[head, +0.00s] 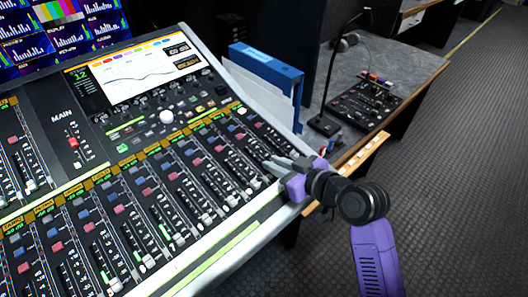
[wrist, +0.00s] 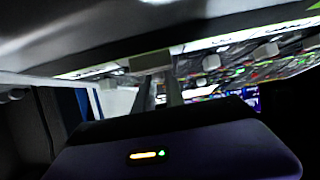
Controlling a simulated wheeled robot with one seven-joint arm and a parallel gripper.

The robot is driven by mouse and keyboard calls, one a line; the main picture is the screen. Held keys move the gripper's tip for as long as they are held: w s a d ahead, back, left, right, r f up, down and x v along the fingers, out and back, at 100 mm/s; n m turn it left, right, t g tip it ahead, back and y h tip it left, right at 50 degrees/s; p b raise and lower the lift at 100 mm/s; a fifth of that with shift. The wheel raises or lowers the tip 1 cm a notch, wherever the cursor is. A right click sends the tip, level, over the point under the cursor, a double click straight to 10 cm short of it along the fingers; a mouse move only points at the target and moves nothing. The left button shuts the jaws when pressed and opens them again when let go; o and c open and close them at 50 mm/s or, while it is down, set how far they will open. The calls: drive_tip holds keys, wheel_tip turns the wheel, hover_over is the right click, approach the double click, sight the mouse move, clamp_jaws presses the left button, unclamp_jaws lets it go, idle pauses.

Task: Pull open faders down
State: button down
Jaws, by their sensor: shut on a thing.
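The mixing console (head: 238,238) fills the left of the head view. My gripper (head: 272,167) comes in from the right, over the right end of its fader bank. It is shut on a fader cap, which is mostly hidden by the fingers in the head view. In the wrist view the two fingers (wrist: 160,92) reach up to a pale grey fader cap (wrist: 150,62). Several other fader caps, such as one white fader cap (head: 232,199), sit low in their slots in the channels to the left. The main fader (head: 77,165) stands farther left.
A lit screen (head: 140,68) and a large knob (head: 166,117) are on the console's upper part. Blue and white binders (head: 265,68) stand behind it. A gooseneck microphone (head: 326,122) and a small control panel (head: 364,103) are on the desk at right. Floor is open at right.

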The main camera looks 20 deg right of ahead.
drive_tip(key=shift+s+d+f, duration=0.15)
drive_tip(key=shift+s+d, duration=0.1)
drive_tip(key=shift+s, duration=0.5)
drive_tip(key=c, duration=1.4)
unclamp_jaws()
